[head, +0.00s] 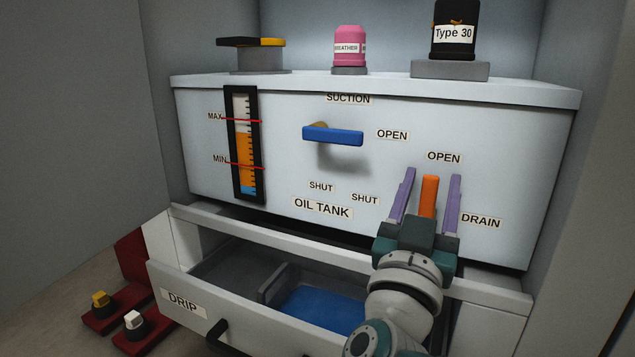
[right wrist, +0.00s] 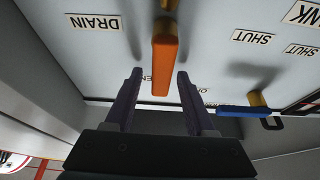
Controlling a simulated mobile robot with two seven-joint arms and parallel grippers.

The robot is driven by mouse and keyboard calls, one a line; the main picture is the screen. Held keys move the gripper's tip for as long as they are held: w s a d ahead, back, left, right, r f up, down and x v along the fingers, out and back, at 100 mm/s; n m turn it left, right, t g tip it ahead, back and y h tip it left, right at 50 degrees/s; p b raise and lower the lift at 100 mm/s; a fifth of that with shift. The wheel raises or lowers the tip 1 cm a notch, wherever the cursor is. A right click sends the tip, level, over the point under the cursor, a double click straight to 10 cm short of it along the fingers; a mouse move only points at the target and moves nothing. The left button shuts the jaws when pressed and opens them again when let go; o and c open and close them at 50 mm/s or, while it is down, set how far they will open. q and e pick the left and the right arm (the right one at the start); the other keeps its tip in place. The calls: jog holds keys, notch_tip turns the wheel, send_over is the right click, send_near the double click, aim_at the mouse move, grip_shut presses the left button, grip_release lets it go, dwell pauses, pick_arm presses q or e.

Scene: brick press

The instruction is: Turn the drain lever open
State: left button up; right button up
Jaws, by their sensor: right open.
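The orange drain lever (head: 429,196) is on the front of the oil tank (head: 285,155), left of the DRAIN label (head: 481,222). It stands upright, its free end toward the OPEN label (head: 444,157). In the right wrist view the lever (right wrist: 163,60) runs from its pivot at the top down toward the partly hidden OPEN label. My right gripper (head: 432,174) is open, its purple fingers on either side of the lever with gaps showing. The right wrist view shows the same gripper (right wrist: 159,73). The lever's lower end is hidden by the gripper in the head view. My left gripper is not in view.
A blue suction lever (head: 333,136) lies sideways toward its OPEN label. A level gauge (head: 243,145) is at the left. Below, the DRIP drawer (head: 182,302) is pulled out with a blue-floored section (head: 318,308). A pink can (head: 348,45) and black can (head: 454,20) stand on top.

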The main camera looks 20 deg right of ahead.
notch_tip(320, 180, up, 19)
jog(key=p, duration=1.5)
jog(key=w+a+f+n+t+y, duration=0.3)
jog(key=a+n+t+y, duration=0.2)
jog(key=n+y, duration=0.5)
jog(key=s+a+f+n+g+y, duration=0.2)
jog(key=s+a+f+g+y, duration=0.4)
jog(key=a+f+y, duration=0.15)
jog(key=s+f+g, duration=0.2)
jog(key=s+g, duration=0.3)
jog(key=s, duration=0.6)
jog(key=s+f+g, duration=0.3)
jog(key=s+g, duration=0.1)
jog(key=s, duration=0.6)
notch_tip(320, 180, up, 100)
jog(key=p, duration=9.9)
jog(key=shift+s+d+f+g, duration=0.15)
jog(key=shift+s+f+g, duration=0.1)
jog(key=shift+s+g, duration=0.15)
